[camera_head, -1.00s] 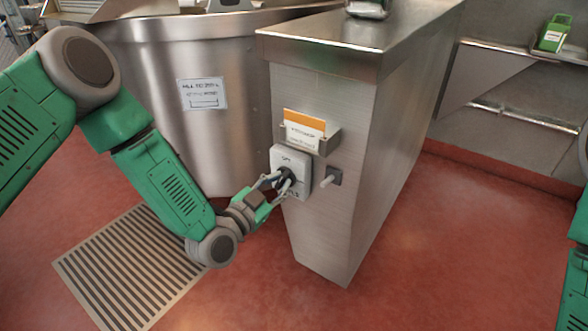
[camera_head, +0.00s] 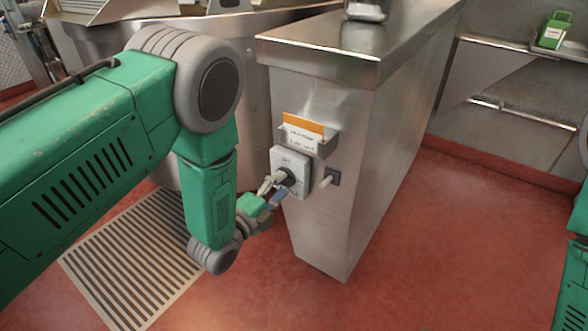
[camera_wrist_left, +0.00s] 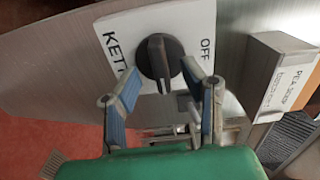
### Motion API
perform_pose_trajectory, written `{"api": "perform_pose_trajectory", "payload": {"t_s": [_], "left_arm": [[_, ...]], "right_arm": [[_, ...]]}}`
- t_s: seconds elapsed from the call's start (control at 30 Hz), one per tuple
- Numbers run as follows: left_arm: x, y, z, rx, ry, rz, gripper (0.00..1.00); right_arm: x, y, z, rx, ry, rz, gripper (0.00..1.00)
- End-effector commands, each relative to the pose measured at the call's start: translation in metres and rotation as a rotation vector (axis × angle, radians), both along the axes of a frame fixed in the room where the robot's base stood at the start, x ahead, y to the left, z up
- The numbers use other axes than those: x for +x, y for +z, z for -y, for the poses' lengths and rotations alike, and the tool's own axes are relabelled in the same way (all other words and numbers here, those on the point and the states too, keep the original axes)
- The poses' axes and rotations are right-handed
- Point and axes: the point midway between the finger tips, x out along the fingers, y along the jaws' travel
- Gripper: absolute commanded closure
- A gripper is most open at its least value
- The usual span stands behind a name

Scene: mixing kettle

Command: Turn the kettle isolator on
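The kettle isolator is a pale plate (camera_head: 303,178) with a black rotary knob (camera_head: 289,178), on the front of a steel pedestal (camera_head: 335,210). In the left wrist view the knob (camera_wrist_left: 158,62) has a pale line pointing down the picture, a quarter turn away from the word OFF on the plate (camera_wrist_left: 205,20). My left gripper (camera_head: 272,190) is in front of the knob. In the left wrist view its fingers (camera_wrist_left: 160,80) are spread, one on each side of the knob; whether they touch it I cannot tell. My right gripper is out of view.
A small holder with an orange-edged card (camera_head: 305,135) sits just above the isolator. A small lever switch (camera_head: 329,178) is close to its right. The steel kettle (camera_head: 265,95) stands behind my left arm. A floor grate (camera_head: 130,260) lies below. The red floor right of the pedestal is clear.

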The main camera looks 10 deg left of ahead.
Motion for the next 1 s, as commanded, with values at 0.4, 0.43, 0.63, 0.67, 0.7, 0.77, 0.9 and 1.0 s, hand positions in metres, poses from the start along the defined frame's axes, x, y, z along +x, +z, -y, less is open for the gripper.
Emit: {"api": "perform_pose_trajectory", "payload": {"t_s": [0.4,0.43,0.63,0.67,0.7,0.77,0.9,1.0], "left_arm": [[-0.048,0.001,-0.017,-0.001,0.0,-0.005,0.63],[-0.051,0.0,-0.018,-0.001,0.0,-0.006,0.63],[-0.061,0.0,-0.022,-0.001,0.0,-0.003,0.63],[-0.061,0.0,-0.022,-0.002,0.0,-0.002,0.63],[-0.061,0.0,-0.022,-0.002,-0.001,-0.002,0.63],[-0.061,0.0,-0.022,-0.002,0.0,-0.002,0.63],[-0.061,0.0,-0.022,-0.002,0.0,-0.002,0.63],[-0.061,0.0,-0.022,-0.002,0.0,-0.003,0.63]], "right_arm": [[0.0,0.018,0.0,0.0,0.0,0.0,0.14],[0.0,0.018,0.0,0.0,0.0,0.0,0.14],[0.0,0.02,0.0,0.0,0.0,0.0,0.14],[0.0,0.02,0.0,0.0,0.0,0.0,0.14],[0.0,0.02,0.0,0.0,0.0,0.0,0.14],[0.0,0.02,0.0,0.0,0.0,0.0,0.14],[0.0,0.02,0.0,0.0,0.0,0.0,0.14],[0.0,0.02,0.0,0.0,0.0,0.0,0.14]]}}
